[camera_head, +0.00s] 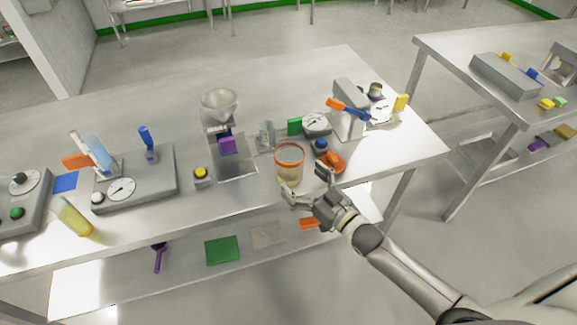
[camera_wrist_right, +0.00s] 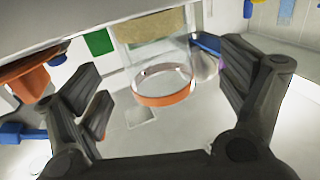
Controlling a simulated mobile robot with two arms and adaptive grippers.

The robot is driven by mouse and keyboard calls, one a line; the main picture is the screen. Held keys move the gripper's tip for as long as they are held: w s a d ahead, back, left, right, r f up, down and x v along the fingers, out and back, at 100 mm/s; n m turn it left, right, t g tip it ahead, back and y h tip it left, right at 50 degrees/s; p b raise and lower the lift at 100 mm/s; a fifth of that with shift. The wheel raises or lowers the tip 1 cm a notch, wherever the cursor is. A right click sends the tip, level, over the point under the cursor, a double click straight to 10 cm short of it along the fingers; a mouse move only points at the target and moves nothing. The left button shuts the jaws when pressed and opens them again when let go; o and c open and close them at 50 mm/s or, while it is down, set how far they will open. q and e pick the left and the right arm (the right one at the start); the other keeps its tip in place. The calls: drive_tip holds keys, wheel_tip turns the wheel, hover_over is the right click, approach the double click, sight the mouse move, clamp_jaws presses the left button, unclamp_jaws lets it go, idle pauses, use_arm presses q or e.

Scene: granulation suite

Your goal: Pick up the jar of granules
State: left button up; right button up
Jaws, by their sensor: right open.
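The jar of granules (camera_head: 289,163) is a clear jar with an orange rim and tan contents. It stands upright near the front edge of the steel table. My right gripper (camera_head: 306,184) is open just in front and to the right of it, with fingers spread. In the right wrist view the jar (camera_wrist_right: 162,72) appears between the open fingers of the right gripper (camera_wrist_right: 168,88), ahead of them. No contact is clear. My left gripper is not in view.
An orange and blue object (camera_head: 331,160) lies close to the jar's right. A hopper stand (camera_head: 219,107) and a yellow button box (camera_head: 202,176) are to its left. A round dial (camera_head: 315,124) and a grey press (camera_head: 349,108) stand behind. A lower shelf (camera_head: 190,262) runs below.

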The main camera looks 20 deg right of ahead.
sight(298, 173)
drive_tip(key=shift+p+x, duration=0.5)
drive_tip(key=shift+x, duration=2.4)
drive_tip(key=shift+d, duration=0.25)
drive_tip(key=shift+c, duration=0.3)
drive_tip(key=c, duration=1.6)
drive_tip(key=shift+r, duration=0.15)
drive_tip(key=shift+c, duration=0.2)
drive_tip(key=shift+r, duration=0.55)
drive_tip(key=s+a+r+b, duration=0.1)
drive_tip(key=s+r, duration=1)
drive_tip(key=s, duration=0.3)
drive_tip(key=shift+a+r, duration=0.2)
drive_tip(key=shift+r, duration=0.1)
